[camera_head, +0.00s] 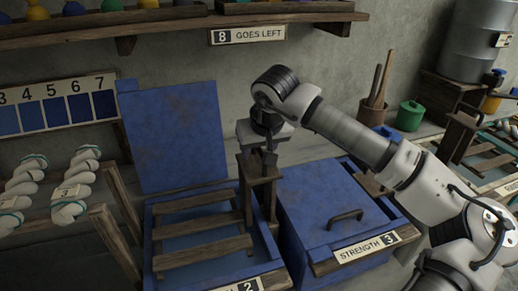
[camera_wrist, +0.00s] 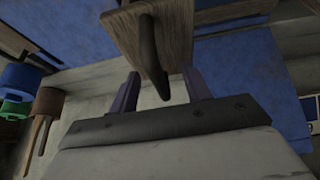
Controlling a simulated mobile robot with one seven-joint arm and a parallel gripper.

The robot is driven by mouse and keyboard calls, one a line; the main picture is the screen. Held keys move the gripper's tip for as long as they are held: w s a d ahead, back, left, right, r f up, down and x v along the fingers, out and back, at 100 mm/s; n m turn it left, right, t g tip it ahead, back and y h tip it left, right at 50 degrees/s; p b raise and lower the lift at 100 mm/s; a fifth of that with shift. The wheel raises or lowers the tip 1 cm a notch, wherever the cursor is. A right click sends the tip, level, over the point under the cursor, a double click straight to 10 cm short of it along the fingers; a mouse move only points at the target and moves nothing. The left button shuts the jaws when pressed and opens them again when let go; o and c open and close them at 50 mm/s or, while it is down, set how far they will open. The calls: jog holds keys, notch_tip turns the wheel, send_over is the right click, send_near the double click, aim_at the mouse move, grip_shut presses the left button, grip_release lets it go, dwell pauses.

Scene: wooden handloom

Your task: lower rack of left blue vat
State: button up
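The left blue vat (camera_head: 150,238) stands with its blue lid (camera_head: 178,130) raised at the back. A wooden rack of several slats (camera_head: 200,225) lies across its opening, with blue inside below. A wooden upright (camera_head: 247,190) rises at the rack's right side. My gripper (camera_head: 264,158) is over the top of this upright, pointing down. In the wrist view, the fingers of my gripper (camera_wrist: 163,88) are apart, on either side of a dark handle (camera_wrist: 150,55) on the wooden piece (camera_wrist: 172,22). Gaps show beside the handle, and I cannot tell whether either finger touches it.
A closed blue vat (camera_head: 315,200) with a lid handle (camera_head: 345,217) and a "STRENGTH 3" label stands close on the right. Wooden rails with white skeins (camera_head: 72,190) stand at left. A shelf (camera_head: 170,28) runs above. A green pot (camera_head: 410,115) stands behind my arm.

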grip_shut()
notch_tip(320, 180, down, 18)
jog(key=b, duration=1.6)
jog(key=shift+f+b, duration=0.25)
jog(key=shift+b, duration=0.1)
jog(key=o, duration=1)
grip_release()
jog(key=shift+r, duration=0.1)
jog(key=shift+r, duration=0.15)
notch_tip(320, 180, up, 7)
jog(key=p, duration=0.4)
